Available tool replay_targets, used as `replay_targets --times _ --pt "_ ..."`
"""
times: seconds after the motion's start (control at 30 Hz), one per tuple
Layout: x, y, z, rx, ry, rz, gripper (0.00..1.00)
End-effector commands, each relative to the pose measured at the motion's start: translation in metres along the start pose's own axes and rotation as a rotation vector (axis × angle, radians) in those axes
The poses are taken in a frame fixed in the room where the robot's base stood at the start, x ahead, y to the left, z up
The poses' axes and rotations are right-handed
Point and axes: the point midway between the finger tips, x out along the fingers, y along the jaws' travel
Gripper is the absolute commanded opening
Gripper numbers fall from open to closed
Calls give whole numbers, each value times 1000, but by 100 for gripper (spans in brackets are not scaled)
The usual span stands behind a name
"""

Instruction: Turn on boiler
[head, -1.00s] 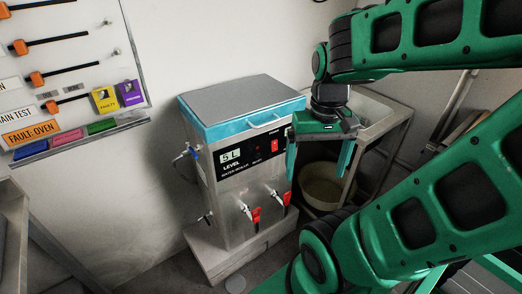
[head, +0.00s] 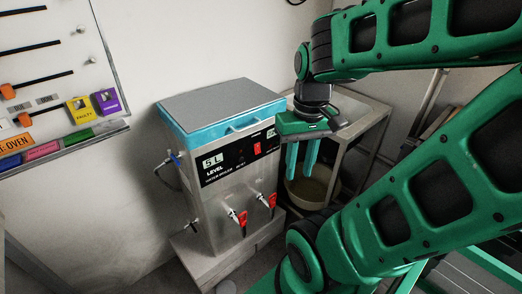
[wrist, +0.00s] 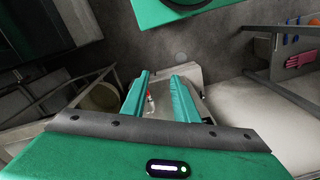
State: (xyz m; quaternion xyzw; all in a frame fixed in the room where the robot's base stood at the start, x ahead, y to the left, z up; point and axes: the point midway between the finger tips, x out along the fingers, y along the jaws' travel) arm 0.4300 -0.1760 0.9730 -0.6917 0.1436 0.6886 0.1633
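The boiler (head: 222,180) is a steel box with a blue-rimmed grey lid, standing on a low plinth against the wall. Its black front panel (head: 225,168) has a "5 L" level display and a red power switch (head: 257,148) at the right end. Two red-handled taps (head: 243,222) are below. My gripper (head: 300,172) points down in front of the panel's right side, apart from the switch in the picture. Its teal fingers are parted with nothing between them. In the wrist view the gripper (wrist: 160,88) shows a gap, with a red tap handle (wrist: 149,94) beyond it.
A metal sink stand (head: 365,115) with a bucket (head: 312,190) underneath is right of the boiler. A wall board (head: 45,70) with orange sliders hangs at left. A hose (head: 163,170) runs on the boiler's left side. Floor shows in front of the plinth.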

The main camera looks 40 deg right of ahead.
Motion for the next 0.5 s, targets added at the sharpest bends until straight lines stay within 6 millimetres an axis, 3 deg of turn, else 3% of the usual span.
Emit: replay_targets --times 0.03,0.1,0.5 --pt "2 0 -8 -53 -1 -10 14" --pt "5 -1 -20 -155 5 -30 0" --pt "27 3 -101 -791 126 -151 0"
